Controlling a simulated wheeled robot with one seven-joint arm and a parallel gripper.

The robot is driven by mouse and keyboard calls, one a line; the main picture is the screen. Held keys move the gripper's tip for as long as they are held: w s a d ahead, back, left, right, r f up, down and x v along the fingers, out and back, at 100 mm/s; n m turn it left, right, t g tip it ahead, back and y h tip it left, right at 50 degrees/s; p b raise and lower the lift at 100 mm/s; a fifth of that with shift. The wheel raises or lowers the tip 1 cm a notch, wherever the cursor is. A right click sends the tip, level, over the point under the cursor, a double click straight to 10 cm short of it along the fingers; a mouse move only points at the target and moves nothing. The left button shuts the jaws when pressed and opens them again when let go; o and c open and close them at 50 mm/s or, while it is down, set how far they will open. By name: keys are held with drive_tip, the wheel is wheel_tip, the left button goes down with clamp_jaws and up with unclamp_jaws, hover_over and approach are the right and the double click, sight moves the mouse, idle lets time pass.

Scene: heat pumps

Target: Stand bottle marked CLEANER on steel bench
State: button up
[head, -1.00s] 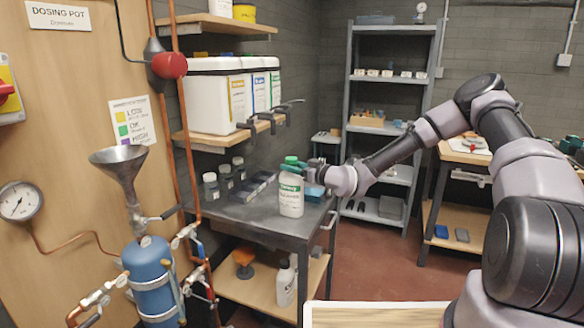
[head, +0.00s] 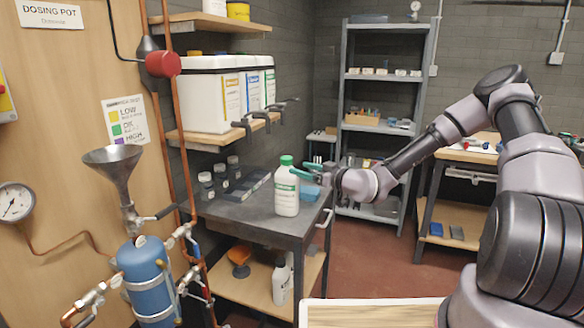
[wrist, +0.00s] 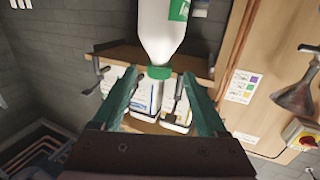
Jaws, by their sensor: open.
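A white bottle (head: 286,195) with a green cap and a green-and-white label stands upright on the dark steel bench (head: 250,216), near its front right. The label's wording is too small to read. My gripper (head: 306,170) is open, with green fingers, just right of the bottle's neck. In the wrist view the bottle (wrist: 163,30) appears upside down, with its cap between and beyond the spread fingertips (wrist: 163,82). The fingers look clear of the cap.
Small jars (head: 206,186) and a dark tray stand at the bench's back left. A blue item (head: 308,193) lies behind the bottle. White jerrycans with taps (head: 205,100) sit on a wall shelf above. Another white bottle (head: 281,283) stands on the lower shelf.

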drive_tip(key=s+d+f+g+h, duration=0.2)
drive_tip(key=s+d+g+h, duration=0.15)
drive_tip(key=d, duration=0.35)
drive_tip(key=s+d+r+m+h, duration=0.2)
drive_tip(key=s+d+r+h, duration=0.15)
drive_tip(key=d+r, duration=0.3)
drive_tip(key=s+d+r+m+h, duration=0.25)
drive_tip(key=d+r+h, duration=0.25)
drive_tip(key=d, duration=0.3)
drive_tip(key=s+d+r+m, duration=0.1)
drive_tip(key=s+r+m, duration=0.4)
drive_tip(key=s+r, duration=0.4)
drive_tip(key=s+d+r+m, duration=0.1)
drive_tip(key=s+r+m, duration=0.4)
drive_tip(key=s, duration=0.8)
wheel_tip(320, 180, up, 4)
drive_tip(key=shift+s+f+y, duration=0.1)
drive_tip(key=shift+s+y, duration=0.05)
drive_tip(key=shift+y, duration=0.15)
